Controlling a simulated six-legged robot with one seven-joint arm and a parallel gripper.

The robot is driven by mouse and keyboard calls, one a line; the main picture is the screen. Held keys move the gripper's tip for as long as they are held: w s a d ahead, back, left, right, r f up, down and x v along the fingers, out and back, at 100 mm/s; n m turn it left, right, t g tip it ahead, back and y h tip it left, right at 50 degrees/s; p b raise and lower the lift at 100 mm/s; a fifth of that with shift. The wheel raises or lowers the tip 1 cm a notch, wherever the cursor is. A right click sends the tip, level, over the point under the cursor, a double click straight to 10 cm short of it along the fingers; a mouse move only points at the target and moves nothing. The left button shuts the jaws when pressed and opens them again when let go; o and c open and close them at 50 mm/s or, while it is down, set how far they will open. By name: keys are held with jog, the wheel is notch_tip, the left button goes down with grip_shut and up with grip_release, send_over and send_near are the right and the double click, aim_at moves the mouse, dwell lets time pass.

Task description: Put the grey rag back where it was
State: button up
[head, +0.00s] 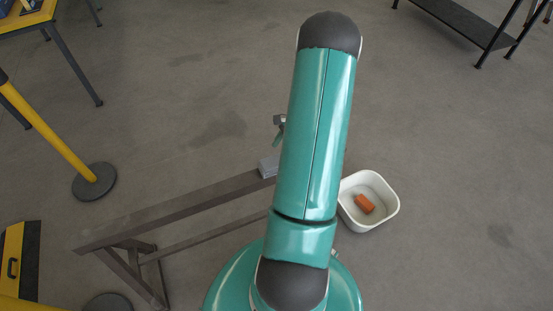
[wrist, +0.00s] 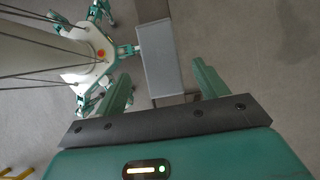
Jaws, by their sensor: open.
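The grey rag (head: 267,166) lies at the end of the dark beam (head: 185,207) that shows left of my arm; its right side is hidden by the arm. In the wrist view the rag (wrist: 160,58) is a flat grey rectangle across the beam. My gripper (wrist: 163,73) is open, with one green finger on each side of the rag in the picture and nothing held. I cannot tell the height between the fingers and the rag. In the head view my gripper (head: 279,130) shows only partly, beside the arm.
A white bin (head: 391,207) with an orange-brown block (head: 364,204) stands on the floor right of my arm. A yellow post (head: 45,130) on a round base is at left. A yellow-edged table (head: 28,22) and a black shelf (head: 455,22) stand farther back. Open floor surrounds these.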

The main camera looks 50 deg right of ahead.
jog(key=v, duration=0.6)
jog(key=w+a+r+n+h, duration=0.1)
jog(key=w+a+r+n, duration=0.25)
jog(key=a+r, duration=0.3)
jog(key=w+a+r+n+g+h, duration=0.1)
jog(key=w+a+r+n, duration=0.25)
jog(key=a+r, duration=0.3)
jog(key=w+a+r+n+h, duration=0.1)
jog(key=w+a+r+n, duration=0.25)
jog(key=a+r, duration=0.3)
jog(key=s+a+r+n+t, duration=0.1)
jog(key=s+a+r+n, duration=0.2)
jog(key=a, duration=0.4)
jog(key=s+a+r+n+t+h, duration=0.1)
jog(key=s+a+r+n, duration=0.3)
jog(key=a+r+n, duration=0.1)
jog(key=s+a+r+n+t+h, duration=0.1)
jog(key=s+a+r+n, duration=0.2)
jog(key=a, duration=0.6)
jog(key=r+n, duration=0.1)
jog(key=n, duration=0.1)
jog(key=shift+s+a+r+n+t, duration=0.15)
jog(key=shift+a+r+n+t, duration=0.05)
jog(key=shift+a+n+t, duration=0.15)
jog(key=c, duration=0.7)
jog(key=shift+c, duration=0.4)
